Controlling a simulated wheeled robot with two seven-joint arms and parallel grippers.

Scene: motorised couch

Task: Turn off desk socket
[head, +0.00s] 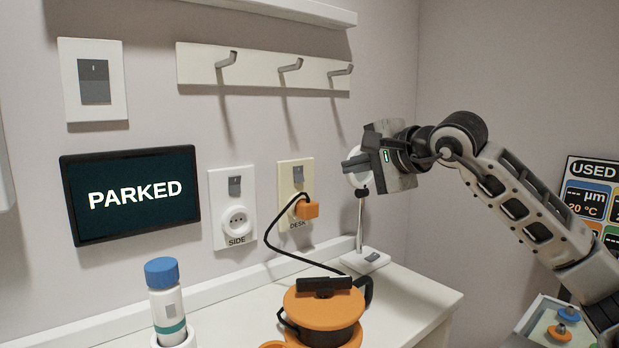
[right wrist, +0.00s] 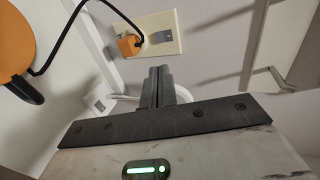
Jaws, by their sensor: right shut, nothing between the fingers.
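The desk socket (head: 290,207) is a cream wall plate marked DESK, with a small grey rocker switch (head: 298,174) at its top. An orange plug (head: 307,209) with a black cord sits in its lower part. In the right wrist view the plate (right wrist: 172,22) shows beyond the fingers, with the switch (right wrist: 162,37) beside the plug (right wrist: 128,46). My right gripper (head: 346,163) is shut and empty, to the right of the plate and apart from it, its fingers pointing left. The fingers also show in the right wrist view (right wrist: 159,72). My left gripper is not in view.
A SIDE socket (head: 233,222) is left of the desk socket, beside a PARKED screen (head: 130,193). A hook rail (head: 262,70) is above. A lamp (head: 361,225) stands below my right gripper. An orange-lidded pot (head: 322,308) and a blue-capped bottle (head: 167,300) stand on the counter.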

